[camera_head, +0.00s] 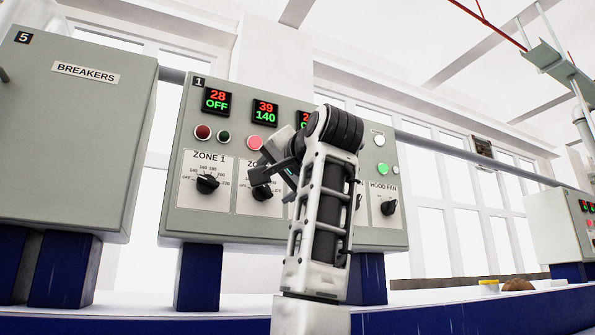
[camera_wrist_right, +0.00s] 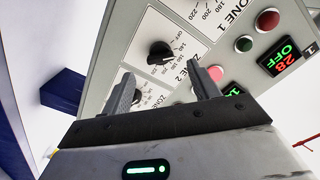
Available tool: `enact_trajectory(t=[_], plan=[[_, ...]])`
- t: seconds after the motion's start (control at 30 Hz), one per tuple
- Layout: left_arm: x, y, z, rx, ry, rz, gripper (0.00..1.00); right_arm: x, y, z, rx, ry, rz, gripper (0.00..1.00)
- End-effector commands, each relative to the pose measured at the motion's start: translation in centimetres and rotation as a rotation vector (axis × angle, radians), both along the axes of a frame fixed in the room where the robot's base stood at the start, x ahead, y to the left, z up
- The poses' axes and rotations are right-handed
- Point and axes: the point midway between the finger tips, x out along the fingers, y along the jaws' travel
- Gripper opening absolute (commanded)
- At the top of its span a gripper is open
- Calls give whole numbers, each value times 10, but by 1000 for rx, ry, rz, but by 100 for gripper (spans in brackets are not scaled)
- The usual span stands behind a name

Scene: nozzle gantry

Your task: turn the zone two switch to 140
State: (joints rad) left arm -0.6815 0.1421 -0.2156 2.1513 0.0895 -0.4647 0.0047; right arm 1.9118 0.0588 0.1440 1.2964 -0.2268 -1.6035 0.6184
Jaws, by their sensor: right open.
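The zone 2 switch is a black knob (camera_head: 262,192) on a white dial plate on the grey control panel (camera_head: 235,228). The display (camera_head: 265,111) above it reads 39 over 140, and a pink-red lamp (camera_head: 255,142) below the display is lit. My right gripper (camera_head: 270,172) is open in front of the panel, near this knob, and its arm covers the plates to the right. In the right wrist view, the zone 2 knob (camera_wrist_right: 160,52) shows beyond the two parted fingers (camera_wrist_right: 162,80), apart from them. I cannot clearly read its pointer. My left gripper is out of view.
The zone 1 knob (camera_head: 208,184) is close to the left, under a display (camera_head: 216,101) reading 28 OFF. The hood fan knob (camera_head: 388,207) is to the right. A breaker cabinet (camera_head: 80,140) stands at the left. Another panel (camera_head: 560,228) is at the far right.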

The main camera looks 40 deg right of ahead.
Motion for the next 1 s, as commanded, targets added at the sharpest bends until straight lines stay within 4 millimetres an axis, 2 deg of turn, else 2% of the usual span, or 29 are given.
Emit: enact_trajectory(t=[0.03,0.2,0.4,0.6,1.0], plan=[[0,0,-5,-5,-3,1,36,-15,4,-2,-2,-8,1,61],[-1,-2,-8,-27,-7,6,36,-54,14,-2,0,-5,1,61],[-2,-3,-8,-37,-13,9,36,-86,21,-1,-1,-3,1,61],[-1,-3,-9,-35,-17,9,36,-99,24,0,0,0,1,61],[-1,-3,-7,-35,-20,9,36,-99,25,0,0,1,1,61]])
